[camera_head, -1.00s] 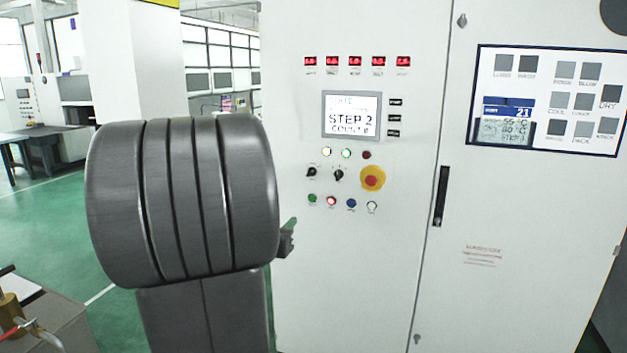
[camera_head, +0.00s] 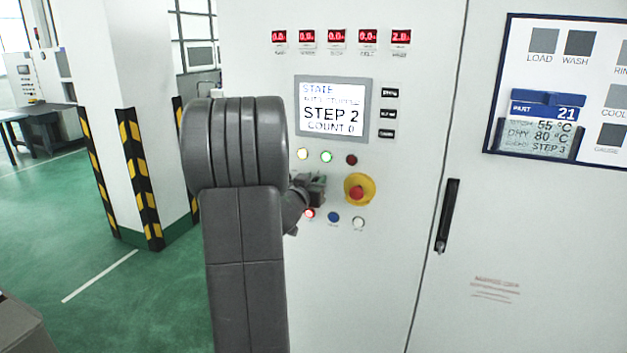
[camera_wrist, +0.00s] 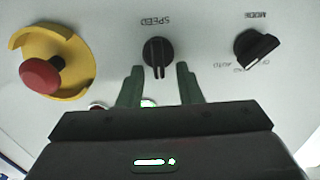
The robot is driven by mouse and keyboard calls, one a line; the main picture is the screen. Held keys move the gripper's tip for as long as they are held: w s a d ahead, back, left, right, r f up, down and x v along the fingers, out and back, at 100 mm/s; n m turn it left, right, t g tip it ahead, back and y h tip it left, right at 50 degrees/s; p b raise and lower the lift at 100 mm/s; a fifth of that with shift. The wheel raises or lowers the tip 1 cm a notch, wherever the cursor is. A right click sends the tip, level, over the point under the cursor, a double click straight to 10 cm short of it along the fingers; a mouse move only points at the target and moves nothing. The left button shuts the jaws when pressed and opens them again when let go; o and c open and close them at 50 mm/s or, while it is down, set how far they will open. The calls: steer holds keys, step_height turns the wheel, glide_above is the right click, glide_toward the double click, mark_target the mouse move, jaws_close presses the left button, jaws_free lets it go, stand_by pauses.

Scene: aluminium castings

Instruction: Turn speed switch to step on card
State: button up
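The black speed switch (camera_wrist: 157,52) sits under the label SPEED in the wrist view, which looks upside down. My gripper (camera_wrist: 160,70) is open, its two green fingers one on each side of the switch's lower part, with gaps showing. In the head view my gripper (camera_head: 316,187) is at the panel left of the emergency stop and hides the switch. The screen (camera_head: 332,108) reads STEP 2, COUNT 0. The card (camera_head: 545,113) on the right door reads part 21, 55 °C, 80 °C and STEP 3.
A red emergency stop on a yellow base (camera_head: 359,190) is close to the gripper; it also shows in the wrist view (camera_wrist: 42,75). A mode switch (camera_wrist: 256,48) is on the other side. Lamps and buttons (camera_head: 333,217) surround the switches. A door handle (camera_head: 446,215) is further right.

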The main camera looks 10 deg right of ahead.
steer(key=c, duration=0.6)
steer(key=shift+d+f+m+b, duration=0.1)
steer(key=shift+m+b, duration=0.2)
steer(key=shift+s+d+f+m+b, duration=0.1)
steer(key=shift+d+m+b, duration=0.05)
steer(key=shift+m+b, duration=1.05)
steer(key=shift+s+d+f+m+b, duration=0.15)
steer(key=shift+m+b, duration=0.6)
steer(key=shift+m, duration=0.85)
steer(key=shift+s+d+m+b, duration=0.1)
steer(key=shift+d+m+b, duration=0.05)
steer(key=shift+m+b, duration=1.05)
steer(key=shift+m, duration=0.3)
